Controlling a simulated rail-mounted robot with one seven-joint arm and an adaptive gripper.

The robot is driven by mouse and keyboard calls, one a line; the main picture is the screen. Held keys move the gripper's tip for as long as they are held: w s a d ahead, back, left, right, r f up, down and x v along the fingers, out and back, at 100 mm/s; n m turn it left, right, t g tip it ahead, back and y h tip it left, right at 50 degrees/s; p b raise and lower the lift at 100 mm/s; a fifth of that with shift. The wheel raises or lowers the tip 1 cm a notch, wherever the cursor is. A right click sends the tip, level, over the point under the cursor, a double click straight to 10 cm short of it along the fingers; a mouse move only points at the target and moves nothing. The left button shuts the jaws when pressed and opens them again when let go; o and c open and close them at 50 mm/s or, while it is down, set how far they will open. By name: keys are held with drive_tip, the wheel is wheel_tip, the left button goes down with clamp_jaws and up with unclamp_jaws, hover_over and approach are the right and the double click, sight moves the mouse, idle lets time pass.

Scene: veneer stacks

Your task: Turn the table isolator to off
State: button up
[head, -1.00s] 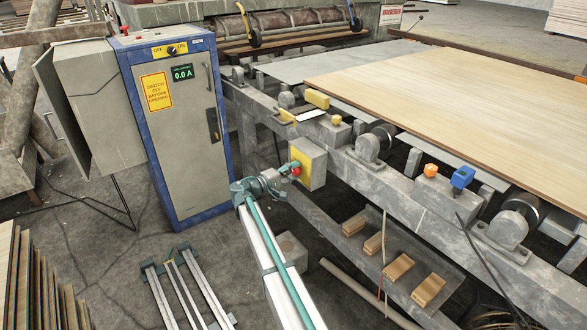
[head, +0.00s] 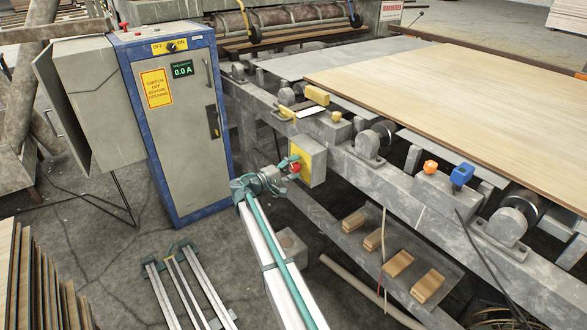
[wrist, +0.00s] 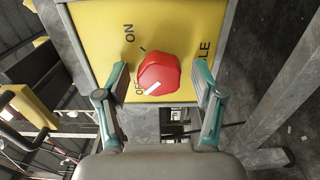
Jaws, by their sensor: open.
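The table isolator is a grey box with a yellow face (head: 314,163) on the side of the roller table; its face also shows in the wrist view (wrist: 95,28). Its red knob (wrist: 158,72) stands out from that face, with ON to its upper left and OFF at its lower left. The knob's white mark lies at its lower left, by the OFF lettering. My gripper (wrist: 161,70) is open, one finger on each side of the knob, with gaps between. In the head view my gripper (head: 290,165) is at the knob (head: 295,168).
A blue-framed grey cabinet (head: 185,130) with its own OFF/ON switch (head: 171,47) stands to the left. A veneer sheet (head: 450,90) lies on the roller table. A block with orange and blue controls (head: 440,190) sits right. Aluminium rails (head: 185,290) lie on the floor.

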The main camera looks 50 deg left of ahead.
drive_tip(key=s, duration=1.2)
drive_tip(key=shift+a, duration=0.45)
